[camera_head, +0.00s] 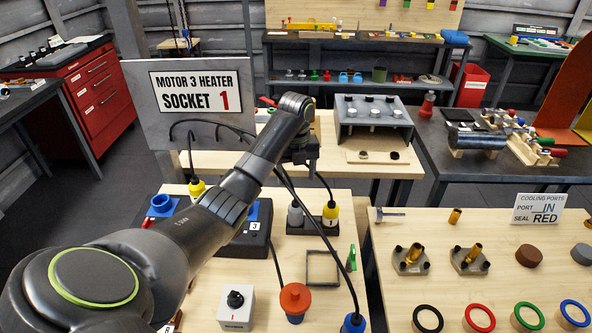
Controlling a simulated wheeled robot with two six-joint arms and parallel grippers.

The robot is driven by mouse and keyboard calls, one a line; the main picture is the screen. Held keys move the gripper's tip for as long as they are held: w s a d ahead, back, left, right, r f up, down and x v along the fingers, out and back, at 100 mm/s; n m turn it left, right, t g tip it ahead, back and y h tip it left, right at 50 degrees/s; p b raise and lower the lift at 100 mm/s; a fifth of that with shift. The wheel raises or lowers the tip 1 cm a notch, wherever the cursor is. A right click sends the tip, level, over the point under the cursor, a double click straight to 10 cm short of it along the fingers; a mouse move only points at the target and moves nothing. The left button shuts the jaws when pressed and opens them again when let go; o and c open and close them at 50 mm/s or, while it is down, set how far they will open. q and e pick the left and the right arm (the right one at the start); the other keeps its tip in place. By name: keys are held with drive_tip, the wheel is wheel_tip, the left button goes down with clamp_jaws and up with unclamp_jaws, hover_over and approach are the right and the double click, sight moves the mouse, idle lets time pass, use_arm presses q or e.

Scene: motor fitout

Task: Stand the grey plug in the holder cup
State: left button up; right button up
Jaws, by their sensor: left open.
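The grey plug (295,215) stands roughly upright at the left end of a dark holder block (312,229) on the front table; I cannot tell how deep it sits in its cup. A yellow plug (330,213) marked 1 stands beside it at the right end. My left arm reaches across from the lower left. My left gripper (302,160) points down behind and above the plugs. Its fingers are small and partly hidden by the wrist, but it is open. It looks apart from the grey plug. My right gripper is out of view.
A sign reading "MOTOR 3 HEATER SOCKET 1" (202,100) stands behind. A second yellow plug (197,188), a blue socket (162,205), an orange-capped part (295,298), a switch box (236,306) and a square frame (323,267) share the table. Dark cables cross it.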

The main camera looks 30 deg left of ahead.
use_arm(q)
wheel_tip(320, 180, up, 2)
drive_tip(key=shift+r+p, duration=0.2)
drive_tip(key=shift+p, duration=0.25)
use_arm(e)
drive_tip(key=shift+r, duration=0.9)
